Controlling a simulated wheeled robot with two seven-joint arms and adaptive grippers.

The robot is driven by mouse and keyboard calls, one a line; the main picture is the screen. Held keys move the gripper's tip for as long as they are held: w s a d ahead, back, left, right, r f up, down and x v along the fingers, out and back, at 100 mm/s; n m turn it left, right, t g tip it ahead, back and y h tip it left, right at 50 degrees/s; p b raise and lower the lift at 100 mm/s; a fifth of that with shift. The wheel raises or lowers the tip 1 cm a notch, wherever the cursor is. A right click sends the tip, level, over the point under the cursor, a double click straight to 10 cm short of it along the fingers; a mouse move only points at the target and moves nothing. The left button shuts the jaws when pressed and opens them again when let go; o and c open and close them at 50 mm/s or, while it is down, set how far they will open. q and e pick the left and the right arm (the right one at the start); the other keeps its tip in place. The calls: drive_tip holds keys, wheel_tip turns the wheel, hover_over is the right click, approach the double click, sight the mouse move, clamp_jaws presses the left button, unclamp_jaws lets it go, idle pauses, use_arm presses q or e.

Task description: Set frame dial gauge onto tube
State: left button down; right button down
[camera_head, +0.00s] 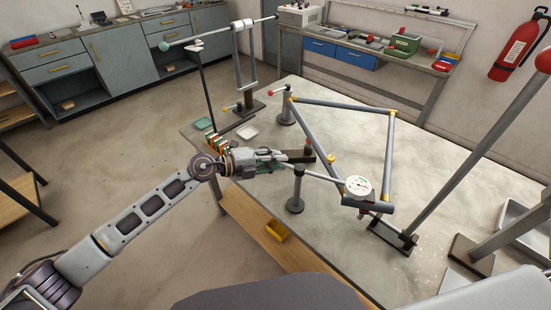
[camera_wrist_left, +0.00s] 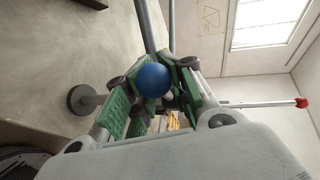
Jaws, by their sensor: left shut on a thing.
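The frame dial gauge (camera_head: 357,186) shows a round white face with small coloured marks, at the lower corner of the tube frame in the head view. It overlaps the dark short tube (camera_head: 370,205) there; I cannot tell whether they touch. A pale rod runs between the dial and my left gripper (camera_head: 283,160). The left gripper is shut on the gauge's near end, mostly hidden by the fingers. In the left wrist view a blue ball (camera_wrist_left: 153,80) sits between the green finger pads (camera_wrist_left: 152,100). The dial is not visible there. My right gripper is in neither view.
The grey tube frame (camera_head: 345,105) stands on the jig table (camera_head: 440,170). A post (camera_head: 297,190) stands beside my left gripper, and another (camera_head: 286,108) stands behind. A red-tipped pole (camera_head: 480,145) slants up at right. A yellow bin (camera_head: 276,230) sits on the lower shelf.

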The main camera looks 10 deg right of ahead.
use_arm(q)
drive_tip(key=shift+w+a+r, duration=0.1)
drive_tip(key=shift+w+a, duration=0.1)
drive_tip(key=c, duration=1.6)
unclamp_jaws()
drive_tip(key=shift+o, duration=0.4)
drive_tip(key=shift+s+a, duration=0.25)
drive_tip(key=shift+a, duration=0.05)
drive_tip(key=shift+d, duration=0.3)
drive_tip(key=v, duration=1.2)
drive_tip(key=shift+a, duration=0.15)
